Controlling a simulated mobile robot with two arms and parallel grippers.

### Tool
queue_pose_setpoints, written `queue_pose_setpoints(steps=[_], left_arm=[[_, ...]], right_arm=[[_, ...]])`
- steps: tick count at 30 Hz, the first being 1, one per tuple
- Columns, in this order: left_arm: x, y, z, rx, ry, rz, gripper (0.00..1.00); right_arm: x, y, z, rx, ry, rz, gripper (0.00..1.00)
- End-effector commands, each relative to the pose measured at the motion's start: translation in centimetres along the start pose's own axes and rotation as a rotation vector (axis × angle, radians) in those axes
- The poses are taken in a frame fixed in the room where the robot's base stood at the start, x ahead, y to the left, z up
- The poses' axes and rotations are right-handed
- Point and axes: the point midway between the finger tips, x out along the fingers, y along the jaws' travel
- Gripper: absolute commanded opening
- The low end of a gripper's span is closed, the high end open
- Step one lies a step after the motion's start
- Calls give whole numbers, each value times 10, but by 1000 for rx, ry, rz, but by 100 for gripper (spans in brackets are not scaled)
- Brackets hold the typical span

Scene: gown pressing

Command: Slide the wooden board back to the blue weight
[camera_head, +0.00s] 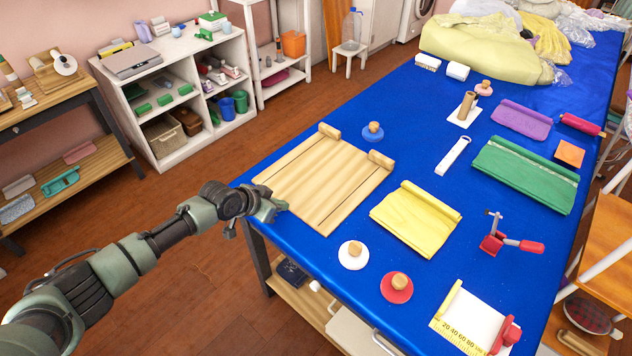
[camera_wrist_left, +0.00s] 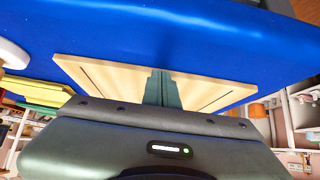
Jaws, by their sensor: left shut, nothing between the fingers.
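The wooden board (camera_head: 322,185) lies flat on the blue table, with a roll-shaped wooden block at each of its two far corners. The blue weight (camera_head: 373,131), a blue disc with a wooden knob, stands just beyond the board's far edge, between the two blocks. My left gripper (camera_head: 278,203) is shut and empty at the board's near left edge; I cannot tell whether it touches. In the left wrist view the board (camera_wrist_left: 100,75) spreads on both sides of the shut fingers (camera_wrist_left: 162,88). My right gripper is not in view.
A yellow folded cloth (camera_head: 415,218) lies right of the board. A white weight (camera_head: 353,254) and a red weight (camera_head: 396,287) stand near the front edge of the blue table (camera_head: 310,262). A white strip (camera_head: 453,156) and green cloth (camera_head: 525,172) lie farther right.

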Motion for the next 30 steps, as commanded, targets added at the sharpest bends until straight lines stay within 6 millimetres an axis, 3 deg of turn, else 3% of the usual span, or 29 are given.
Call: queue_pose_setpoints(steps=[21, 26, 30], left_arm=[[31, 1, -31, 0, 2, 1, 0], [30, 0, -33, 0, 0, 0, 0], [20, 1, -34, 0, 0, 1, 0]], right_arm=[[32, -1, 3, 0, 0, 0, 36], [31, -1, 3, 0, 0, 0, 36], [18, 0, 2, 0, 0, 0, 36]])
